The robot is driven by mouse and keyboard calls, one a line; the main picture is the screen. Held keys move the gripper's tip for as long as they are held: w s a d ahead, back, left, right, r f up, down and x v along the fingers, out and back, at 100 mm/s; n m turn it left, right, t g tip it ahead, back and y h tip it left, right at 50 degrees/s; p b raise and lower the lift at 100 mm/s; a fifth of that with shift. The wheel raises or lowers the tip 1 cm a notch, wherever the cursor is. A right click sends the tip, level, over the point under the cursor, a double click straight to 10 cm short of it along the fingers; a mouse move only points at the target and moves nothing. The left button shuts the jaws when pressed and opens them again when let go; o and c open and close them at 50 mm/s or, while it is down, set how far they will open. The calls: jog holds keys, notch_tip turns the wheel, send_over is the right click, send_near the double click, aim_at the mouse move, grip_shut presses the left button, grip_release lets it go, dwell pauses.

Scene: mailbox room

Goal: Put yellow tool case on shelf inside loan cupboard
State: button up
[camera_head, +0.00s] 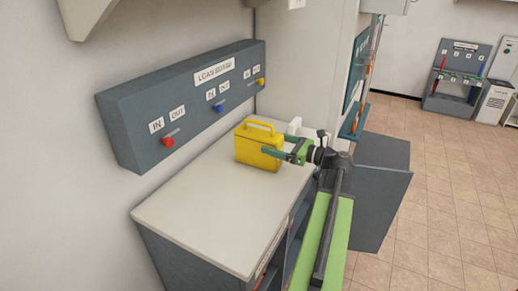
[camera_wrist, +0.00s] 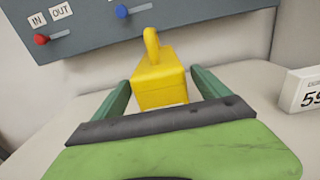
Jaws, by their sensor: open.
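The yellow tool case (camera_head: 258,147) stands upright on the pale top of a grey cabinet (camera_head: 190,215), with its handle up. It also shows in the wrist view (camera_wrist: 158,82), between my two green fingers. My gripper (camera_head: 272,153) is open, its fingers on either side of the case's near end. I cannot tell whether either finger touches it. The cabinet front has open dark compartments (camera_head: 296,232) below the top, partly hidden by my arm. A dark grey door (camera_head: 378,185) stands swung open at the cabinet's right.
A grey wall panel (camera_head: 190,105) with a loan sign and red, blue and yellow sliders is behind the cabinet top. A small white number block (camera_wrist: 304,90) stands right of the case. The cabinet top's left part is clear. Tiled floor (camera_head: 440,220) is open at right.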

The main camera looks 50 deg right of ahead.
aim_at(263, 140)
jog(key=shift+x, duration=2.7)
jog(key=shift+s+d, duration=0.1)
grip_shut()
